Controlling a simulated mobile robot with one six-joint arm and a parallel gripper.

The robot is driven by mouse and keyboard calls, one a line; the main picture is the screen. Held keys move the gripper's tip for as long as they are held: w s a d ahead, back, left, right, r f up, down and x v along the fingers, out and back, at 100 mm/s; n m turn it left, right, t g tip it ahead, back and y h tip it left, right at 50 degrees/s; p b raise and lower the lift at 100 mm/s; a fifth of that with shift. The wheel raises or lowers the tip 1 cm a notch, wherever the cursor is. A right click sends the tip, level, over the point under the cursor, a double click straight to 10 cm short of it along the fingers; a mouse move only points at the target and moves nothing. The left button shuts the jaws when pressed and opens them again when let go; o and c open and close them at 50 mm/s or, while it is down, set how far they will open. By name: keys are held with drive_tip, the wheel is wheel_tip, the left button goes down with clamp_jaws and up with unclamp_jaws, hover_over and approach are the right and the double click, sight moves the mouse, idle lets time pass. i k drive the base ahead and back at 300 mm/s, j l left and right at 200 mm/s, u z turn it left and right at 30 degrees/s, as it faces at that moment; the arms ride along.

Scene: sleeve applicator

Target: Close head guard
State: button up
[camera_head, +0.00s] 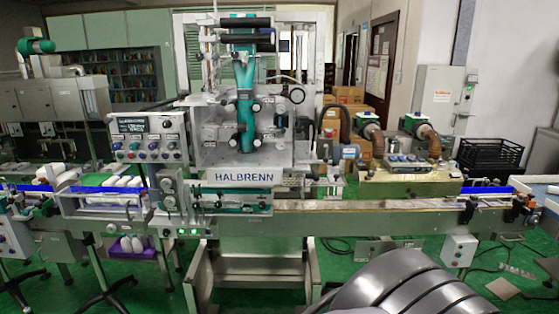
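The sleeve applicator (205,155) stands at the centre, with a blue HALBRENN label (244,176) on its front. Its head shows dark horizontal rollers (247,39), a teal vertical web (245,95) and several knobs and clamps. A pale upright frame surrounds the head. I cannot clearly pick out the head guard or tell how far it is open; the head's inner parts show plainly. Grey rounded links of my arm (405,285) fill the bottom right, well in front of the machine. My gripper is not in view.
A conveyor (400,205) runs across the front of the machine. A control panel (148,137) with coloured buttons stands left of the head. A grey box (459,250) hangs below the conveyor at right. Green floor (345,270) shows in front, with plates lying at right.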

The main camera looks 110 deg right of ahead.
sight(316, 176)
drive_tip(key=k+z, duration=0.25)
drive_tip(key=z, duration=0.2)
drive_tip(key=k+l+z, duration=0.15)
drive_tip(key=k+z, duration=0.15)
drive_tip(key=z, duration=0.2)
drive_tip(key=k+l+z, duration=0.2)
drive_tip(key=z, duration=0.25)
drive_tip(key=k+l+z, duration=0.2)
drive_tip(key=l+z, duration=0.15)
drive_tip(key=z, duration=0.15)
drive_tip(key=k+l+z, duration=0.1)
drive_tip(key=l+z, duration=0.35)
drive_tip(key=k+l+z, duration=0.1)
drive_tip(key=l+z, duration=0.2)
drive_tip(key=z, duration=0.15)
